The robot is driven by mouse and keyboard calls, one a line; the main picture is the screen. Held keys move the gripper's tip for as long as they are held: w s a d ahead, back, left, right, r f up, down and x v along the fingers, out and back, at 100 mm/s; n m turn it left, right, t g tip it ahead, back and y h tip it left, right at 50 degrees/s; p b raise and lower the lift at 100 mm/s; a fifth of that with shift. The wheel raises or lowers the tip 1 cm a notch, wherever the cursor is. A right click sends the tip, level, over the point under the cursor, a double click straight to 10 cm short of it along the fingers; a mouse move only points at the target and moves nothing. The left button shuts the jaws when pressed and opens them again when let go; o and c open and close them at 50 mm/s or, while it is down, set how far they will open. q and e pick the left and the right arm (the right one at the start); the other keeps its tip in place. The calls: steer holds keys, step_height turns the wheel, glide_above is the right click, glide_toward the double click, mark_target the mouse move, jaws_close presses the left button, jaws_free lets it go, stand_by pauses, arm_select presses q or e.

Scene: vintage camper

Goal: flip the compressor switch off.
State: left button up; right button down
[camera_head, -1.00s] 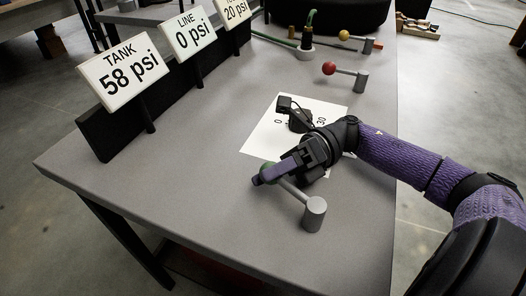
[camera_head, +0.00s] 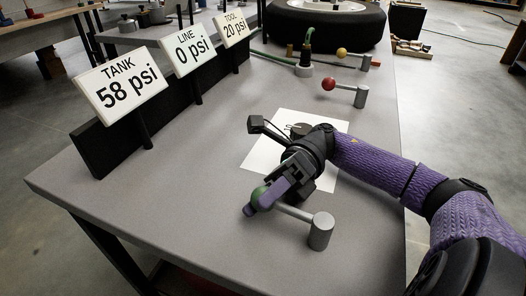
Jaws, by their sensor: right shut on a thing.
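The nearest lever has a green knob (camera_head: 259,193), a grey arm (camera_head: 296,213) and a short grey post (camera_head: 321,232) on the table. No label on it is readable, so I cannot tell from sight that it is the compressor switch. My right gripper (camera_head: 257,201) is shut on the green knob and hides most of it. The lever points left and slightly away from its post. My left gripper is not in view.
A red-knobbed lever (camera_head: 329,85) and a yellow-knobbed lever (camera_head: 342,53) stand farther back. Signs at left read TANK 58 psi (camera_head: 121,88), LINE 0 psi (camera_head: 189,49) and TOOL 20 psi (camera_head: 232,28). The table's front left is clear.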

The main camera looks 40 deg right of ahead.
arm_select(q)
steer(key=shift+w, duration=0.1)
arm_select(e)
steer(key=shift+c, duration=1)
jaws_free()
steer(key=shift+d, duration=0.1)
steer(key=d, duration=0.2)
steer(key=w+d+b, duration=0.1)
steer(key=d, duration=0.5)
steer(key=shift+w+d+f+b, duration=0.15)
steer(key=shift+d+f+b, duration=0.1)
steer(key=shift+b, duration=0.15)
steer(key=shift+d+r, duration=0.1)
steer(key=shift+d, duration=0.4)
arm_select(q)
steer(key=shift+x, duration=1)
arm_select(e)
steer(key=shift+r, duration=0.1)
